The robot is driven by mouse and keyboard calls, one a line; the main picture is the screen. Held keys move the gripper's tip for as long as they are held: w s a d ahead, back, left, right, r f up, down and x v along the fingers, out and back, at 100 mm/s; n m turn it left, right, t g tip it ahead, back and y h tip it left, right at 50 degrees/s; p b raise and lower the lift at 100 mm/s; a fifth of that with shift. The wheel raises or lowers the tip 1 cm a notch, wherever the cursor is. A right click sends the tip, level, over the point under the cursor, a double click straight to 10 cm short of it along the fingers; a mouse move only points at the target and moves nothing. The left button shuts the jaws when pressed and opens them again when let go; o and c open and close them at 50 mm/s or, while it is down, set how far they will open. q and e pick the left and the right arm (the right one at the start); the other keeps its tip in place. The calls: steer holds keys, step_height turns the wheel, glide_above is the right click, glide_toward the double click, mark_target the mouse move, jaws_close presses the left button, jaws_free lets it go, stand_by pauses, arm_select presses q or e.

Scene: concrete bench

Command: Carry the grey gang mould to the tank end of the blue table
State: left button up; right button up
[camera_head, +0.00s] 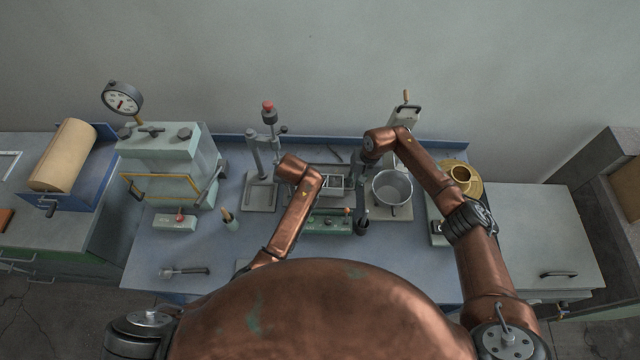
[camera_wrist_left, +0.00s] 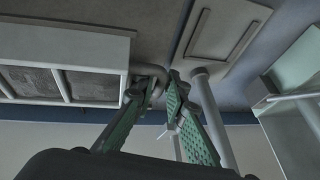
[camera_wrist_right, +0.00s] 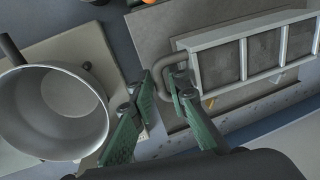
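The grey gang mould (camera_head: 336,182), an open frame with several square compartments and a loop handle at each end, sits over the middle of the blue table (camera_head: 185,245), between my wrists. My left gripper (camera_wrist_left: 156,84) has its green-padded fingers close on both sides of one loop handle; the mould's body (camera_wrist_left: 65,62) is left in that view. My arms hide both ends in the head view. I cannot tell whether the mould is clear of the surface.
A metal pot (camera_head: 392,188) stands just right of my right gripper. A green box (camera_head: 328,224) lies in front of the mould, and a stand with a red knob (camera_head: 265,150) behind left. A pale green press (camera_head: 170,165) stands left.

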arm_select(q)
jaws_close()
arm_select(e)
jaws_close()
